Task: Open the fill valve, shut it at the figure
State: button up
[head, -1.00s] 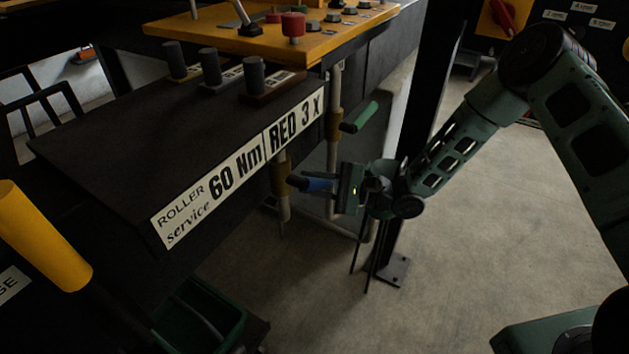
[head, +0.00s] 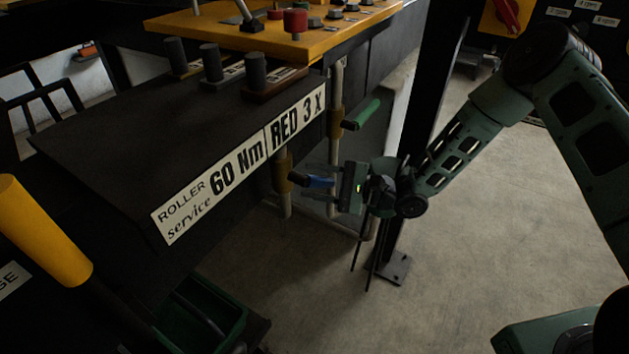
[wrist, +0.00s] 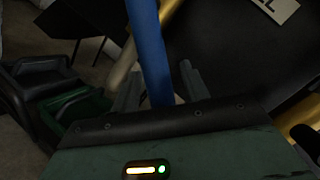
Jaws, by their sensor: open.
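A blue valve handle (head: 319,182) sticks out from a brass-coloured valve body (head: 283,172) on a vertical pipe under the dark bench. My gripper (head: 308,181) is open, with one finger above and one below the blue handle. In the wrist view the blue handle (wrist: 149,45) runs down between the two spread fingers, and I see no clear grip on it. A green valve handle (head: 363,114) sits higher on a second pipe to the right. No label shows which one is the fill valve. No gauge or figure for the fill is readable.
The dark bench (head: 110,160) with a "60 Nm / RED 3 x" label overhangs close to the left. A black post (head: 428,110) stands just behind my wrist. A green bin (head: 205,310) sits low at left. The floor at right is clear.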

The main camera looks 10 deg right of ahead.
jog(key=b+v, duration=0.3)
jog(key=v, duration=1.4)
jog(key=shift+f, duration=0.1)
dwell(6.2)
